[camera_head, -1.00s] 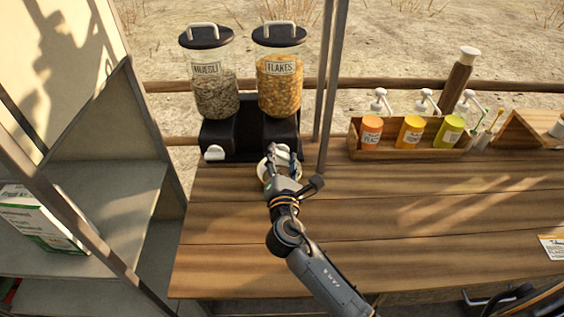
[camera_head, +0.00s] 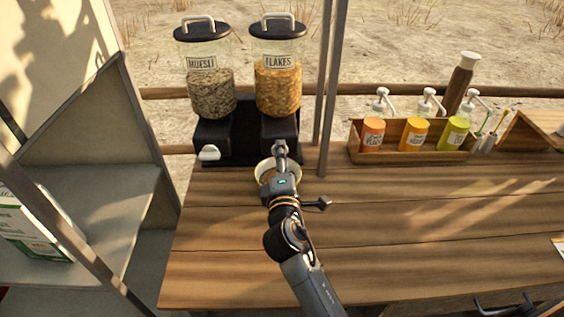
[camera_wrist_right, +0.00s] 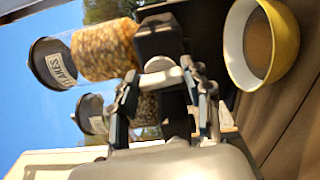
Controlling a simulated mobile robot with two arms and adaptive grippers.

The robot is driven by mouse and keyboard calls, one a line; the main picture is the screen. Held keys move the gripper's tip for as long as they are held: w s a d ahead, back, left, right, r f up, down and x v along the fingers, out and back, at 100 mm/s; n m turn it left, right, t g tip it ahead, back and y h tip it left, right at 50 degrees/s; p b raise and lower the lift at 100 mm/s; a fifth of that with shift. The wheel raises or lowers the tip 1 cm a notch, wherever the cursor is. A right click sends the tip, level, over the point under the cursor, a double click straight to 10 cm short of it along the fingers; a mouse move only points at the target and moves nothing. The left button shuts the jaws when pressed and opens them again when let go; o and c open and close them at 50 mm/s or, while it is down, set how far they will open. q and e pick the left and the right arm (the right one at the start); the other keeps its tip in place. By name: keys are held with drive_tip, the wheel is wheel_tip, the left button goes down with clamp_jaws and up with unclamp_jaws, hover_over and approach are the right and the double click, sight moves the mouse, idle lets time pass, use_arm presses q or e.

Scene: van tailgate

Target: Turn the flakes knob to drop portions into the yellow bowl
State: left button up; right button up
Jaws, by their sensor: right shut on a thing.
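The flakes dispenser (camera_head: 278,85) stands at the back of the wooden counter, right of the muesli dispenser (camera_head: 209,90). It also shows sideways in the right wrist view (camera_wrist_right: 105,48). My right gripper (camera_head: 281,150) is at the front of the flakes side and hides its knob in the head view. In the right wrist view its fingers (camera_wrist_right: 168,85) are closed around the pale flakes knob (camera_wrist_right: 160,65). The yellow bowl (camera_head: 262,179) sits below the flakes outlet, partly covered by my gripper. My left gripper is out of view.
The white muesli knob (camera_head: 209,153) is left of my gripper. A metal post (camera_head: 330,90) stands close to the right of the flakes dispenser. A wooden box (camera_head: 410,152) holds several pump bottles farther right. The counter's middle and right are mostly clear.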

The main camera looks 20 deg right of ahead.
drive_tip(key=shift+m, duration=0.6)
drive_tip(key=o, duration=1.2)
drive_tip(key=shift+c, duration=0.2)
